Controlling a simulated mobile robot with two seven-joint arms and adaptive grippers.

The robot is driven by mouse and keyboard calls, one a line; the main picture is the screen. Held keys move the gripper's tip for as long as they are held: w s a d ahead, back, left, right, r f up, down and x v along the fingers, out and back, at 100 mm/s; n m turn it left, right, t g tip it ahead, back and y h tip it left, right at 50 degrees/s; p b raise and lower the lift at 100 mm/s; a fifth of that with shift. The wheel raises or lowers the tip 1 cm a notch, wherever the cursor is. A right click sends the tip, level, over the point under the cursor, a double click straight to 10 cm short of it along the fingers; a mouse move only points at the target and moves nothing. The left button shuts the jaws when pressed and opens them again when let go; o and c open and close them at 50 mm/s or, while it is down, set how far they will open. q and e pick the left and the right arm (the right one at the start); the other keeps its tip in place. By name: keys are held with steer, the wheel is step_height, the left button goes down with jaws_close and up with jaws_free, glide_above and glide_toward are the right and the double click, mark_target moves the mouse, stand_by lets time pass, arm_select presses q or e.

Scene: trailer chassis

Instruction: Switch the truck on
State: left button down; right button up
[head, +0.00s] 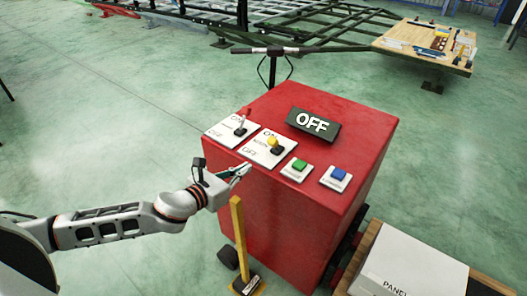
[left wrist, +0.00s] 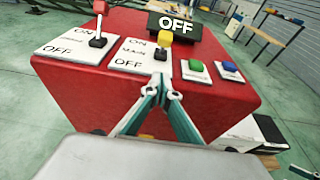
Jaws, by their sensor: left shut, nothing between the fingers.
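The truck is a red box (head: 300,222) with a dark sign reading OFF (head: 313,123) on top. Its top carries a lever (head: 242,121) with a red knob (left wrist: 100,7) on the left, on an ON/OFF plate. Beside it is the yellow-knobbed lever (head: 272,141), also in the left wrist view (left wrist: 165,36), on a plate marked ON, MAIN and OFF. I cannot tell its exact setting. My left gripper (head: 240,170) is shut and empty, at the near edge of the box just in front of the MAIN plate; its tips show in the left wrist view (left wrist: 159,82). My right gripper is out of view.
A green button (head: 299,165) and a blue button (head: 338,174) sit right of the levers. A yellow post (head: 239,235) stands before the box. A white box marked PANEL (head: 415,265) is at lower right. Green floor is clear at left.

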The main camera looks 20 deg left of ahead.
mark_target(274, 145)
arm_select(q)
steer(key=x, duration=0.7)
steer(key=shift+w+d+r, duration=0.3)
steer(key=shift+w+r, duration=0.55)
steer(key=shift+w, duration=0.15)
steer(key=shift+w+d+r, duration=0.2)
steer(key=shift+w, duration=0.3)
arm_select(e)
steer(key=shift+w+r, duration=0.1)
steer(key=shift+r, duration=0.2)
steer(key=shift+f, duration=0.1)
